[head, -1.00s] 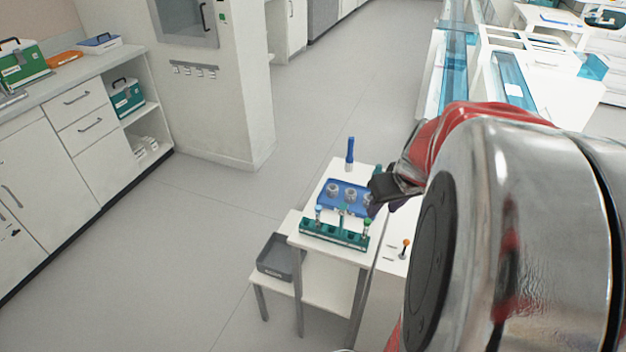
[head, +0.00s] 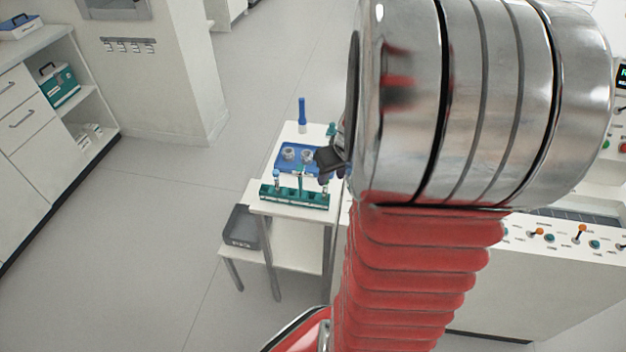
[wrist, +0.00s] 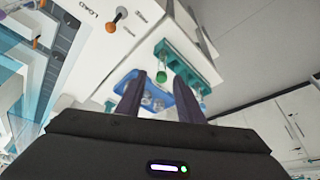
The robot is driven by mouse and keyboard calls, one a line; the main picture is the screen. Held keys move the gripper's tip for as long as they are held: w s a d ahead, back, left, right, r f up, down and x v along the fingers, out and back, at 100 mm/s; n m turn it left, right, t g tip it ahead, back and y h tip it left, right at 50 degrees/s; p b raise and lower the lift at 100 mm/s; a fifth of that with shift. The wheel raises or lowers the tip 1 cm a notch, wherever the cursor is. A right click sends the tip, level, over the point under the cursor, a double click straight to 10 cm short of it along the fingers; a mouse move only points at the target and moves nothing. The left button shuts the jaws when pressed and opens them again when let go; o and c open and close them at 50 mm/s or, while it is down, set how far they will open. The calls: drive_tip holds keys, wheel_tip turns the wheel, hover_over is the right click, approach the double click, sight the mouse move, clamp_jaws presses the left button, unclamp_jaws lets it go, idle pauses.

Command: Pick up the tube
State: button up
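In the wrist view a tube with a green cap (wrist: 161,76) hangs at the front of the teal rack (wrist: 180,62); the picture is tilted. In the head view the teal rack (head: 294,197) stands at the front of a small white table, with a blue-capped tube (head: 276,175) at its left end. My gripper (wrist: 160,98) is open and empty, its two dark fingers apart. The green cap appears between and beyond the fingertips. In the head view my gripper (head: 330,160) is above the table's right side, and my arm hides much of what lies behind it.
A blue tray (head: 283,165) with grey round pieces lies behind the rack. A tall blue object (head: 302,112) stands at the table's back. A grey bin (head: 241,228) sits on a lower shelf at left. A white control panel (head: 560,245) is on the right. The floor at left is clear.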

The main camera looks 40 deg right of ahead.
drive_tip(key=shift+w+f, duration=0.25)
drive_tip(key=shift+f, duration=0.4)
drive_tip(key=shift+x, duration=2.6)
drive_tip(key=shift+w+a+r, duration=0.1)
drive_tip(key=shift+w, duration=0.1)
drive_tip(key=shift+c, duration=0.2)
drive_tip(key=c, duration=0.8)
wheel_tip(320, 180, up, 10)
